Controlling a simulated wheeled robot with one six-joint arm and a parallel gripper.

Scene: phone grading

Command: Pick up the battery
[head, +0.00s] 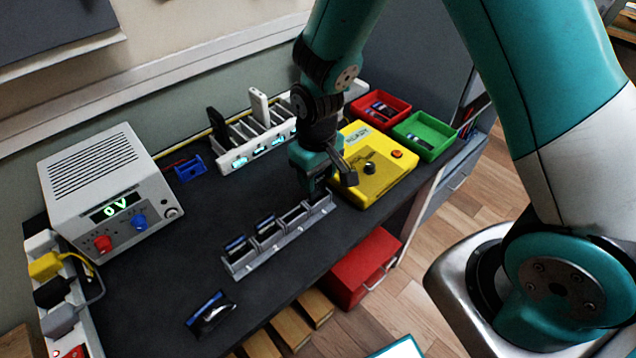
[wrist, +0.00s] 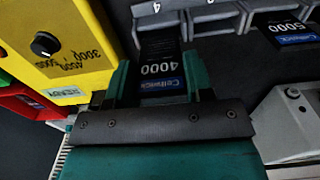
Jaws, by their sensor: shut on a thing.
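In the wrist view my gripper (wrist: 161,80) is shut on a battery (wrist: 162,70), dark with a blue label reading 4000. Its far end is at the grey slotted rack, by the slot marked 4; I cannot tell whether it is clear of the slot. In the head view my gripper (head: 316,190) points down at the right end of the rack (head: 280,250), and the held battery is mostly hidden there. Another battery (wrist: 290,28), labelled 5000, stands in the rack in the wrist view.
A yellow tester (head: 385,185) stands right of the rack, with a red bin (head: 382,98) and a green bin (head: 425,135) behind it. A white charging rack (head: 240,155) is behind, a power supply (head: 110,190) at left. A dark pouch-like item (head: 210,313) lies near the front edge.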

